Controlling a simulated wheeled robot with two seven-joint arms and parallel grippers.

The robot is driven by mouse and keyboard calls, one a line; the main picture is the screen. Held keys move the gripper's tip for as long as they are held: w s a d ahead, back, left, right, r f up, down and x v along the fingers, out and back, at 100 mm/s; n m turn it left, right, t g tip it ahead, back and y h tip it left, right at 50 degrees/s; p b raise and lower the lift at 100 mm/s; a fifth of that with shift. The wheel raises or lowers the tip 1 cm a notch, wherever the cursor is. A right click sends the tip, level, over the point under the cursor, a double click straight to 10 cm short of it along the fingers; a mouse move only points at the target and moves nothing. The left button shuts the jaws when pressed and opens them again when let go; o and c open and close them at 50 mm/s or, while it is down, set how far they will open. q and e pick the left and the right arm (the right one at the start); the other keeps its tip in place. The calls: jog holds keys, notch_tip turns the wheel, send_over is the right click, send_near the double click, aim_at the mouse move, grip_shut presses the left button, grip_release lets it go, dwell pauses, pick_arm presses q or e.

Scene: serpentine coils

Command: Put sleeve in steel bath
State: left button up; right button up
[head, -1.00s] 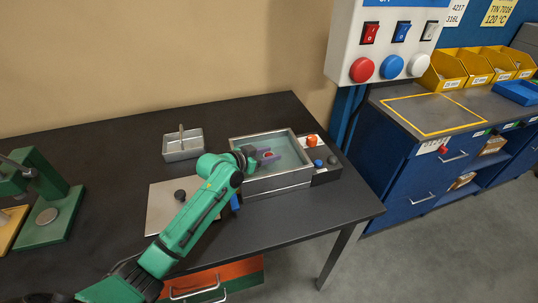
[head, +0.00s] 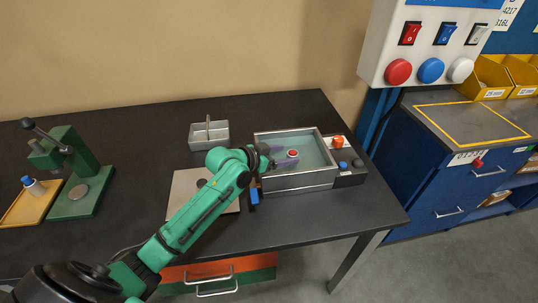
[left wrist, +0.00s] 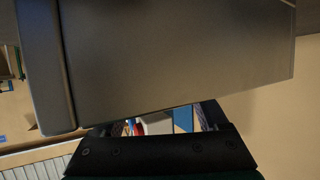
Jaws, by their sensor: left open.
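The steel bath (head: 314,181) stands on the dark table, filled with greenish liquid. My right gripper is out of view.
A grey divided tray (head: 209,143) stands behind the arm. A flat metal plate (head: 184,190) lies left of the bath. A green press (head: 78,170) and a yellow tray (head: 18,212) with a blue-topped white piece (head: 33,186) are at left.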

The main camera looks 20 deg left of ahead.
pick_arm(q)
jog(key=b+v, duration=0.1)
jog(key=v, duration=0.6)
jog(key=shift+s+a+r, duration=0.15)
jog(key=shift+s+r, duration=0.15)
jog(key=shift+r, duration=0.1)
jog(key=shift+a, duration=0.1)
